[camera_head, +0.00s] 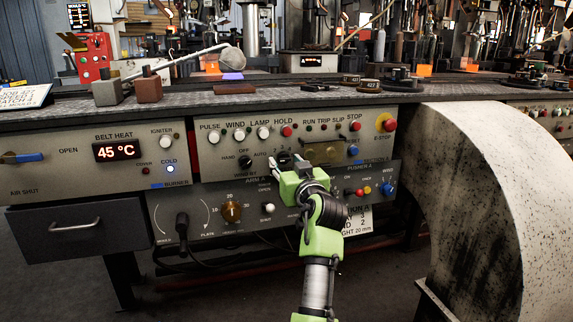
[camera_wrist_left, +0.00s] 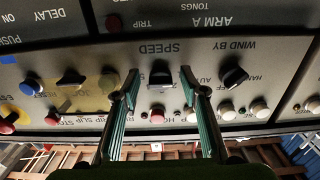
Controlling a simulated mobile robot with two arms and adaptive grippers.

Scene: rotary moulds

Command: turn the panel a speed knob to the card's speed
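The speed knob is a small black knob under the upside-down word SPEED in the left wrist view (camera_wrist_left: 160,76). My left gripper (camera_wrist_left: 160,83) is open, with one finger on each side of the knob and a gap to it on both sides. In the head view, my green left gripper (camera_head: 290,163) is at the panel (camera_head: 222,158) and largely hides the knob. The knob's setting cannot be read. A white card (camera_head: 358,219) hangs below the gripper, partly covered by it; a line ending in "D 2" shows. My right gripper is not in view.
The black WIND BY knob (camera_head: 245,162) is close to the left of the gripper. A yellow plate (camera_head: 324,153) with knobs is to the right, near a red E-stop (camera_head: 389,125). A tilted job card (camera_head: 24,96) stands on the bench. A large pale curved housing (camera_head: 500,190) bounds the right.

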